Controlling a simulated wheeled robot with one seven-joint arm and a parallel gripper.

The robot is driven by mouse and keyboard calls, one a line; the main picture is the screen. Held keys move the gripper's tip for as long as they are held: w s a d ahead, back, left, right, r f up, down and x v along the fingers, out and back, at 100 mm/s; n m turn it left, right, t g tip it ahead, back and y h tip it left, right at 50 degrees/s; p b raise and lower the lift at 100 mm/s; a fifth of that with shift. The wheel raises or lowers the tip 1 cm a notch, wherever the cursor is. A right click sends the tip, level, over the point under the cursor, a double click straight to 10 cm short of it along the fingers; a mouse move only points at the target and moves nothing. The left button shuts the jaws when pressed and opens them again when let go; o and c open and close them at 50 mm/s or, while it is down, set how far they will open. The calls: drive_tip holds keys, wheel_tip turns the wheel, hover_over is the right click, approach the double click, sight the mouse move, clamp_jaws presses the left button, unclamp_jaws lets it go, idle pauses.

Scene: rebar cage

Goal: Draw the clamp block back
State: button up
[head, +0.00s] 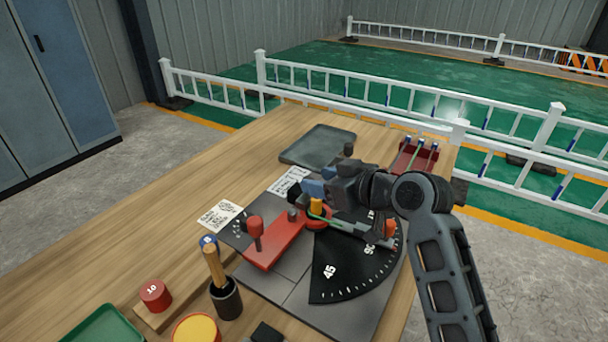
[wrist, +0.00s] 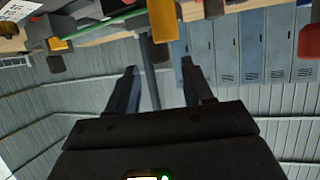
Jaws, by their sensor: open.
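A bending fixture stands on the table, with a red body (head: 272,248), a red-knobbed post (head: 255,228) and a black angle dial (head: 345,270) marked 45 and 90. A yellow piece (head: 316,205) and a thin green rod (head: 325,216) sit at its middle. I cannot tell for sure which part is the clamp block. My gripper (head: 304,190) is above the middle of the fixture, close to the yellow piece, and hides parts behind it. In the wrist view my gripper (wrist: 160,70) is open and empty, and a yellow piece (wrist: 163,20) shows beyond the fingertips.
A grey tray (head: 318,146) lies behind the fixture, and a red rack (head: 417,158) with rods is at the far right. A black cup (head: 227,300) with a wooden handle, a red weight (head: 155,295) and a green tray (head: 105,325) stand in front.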

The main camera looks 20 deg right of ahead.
sight(309, 178)
drive_tip(key=x, duration=0.4)
drive_tip(key=shift+w+a+f, duration=0.15)
drive_tip(key=shift+w, duration=0.2)
clamp_jaws()
idle(0.4)
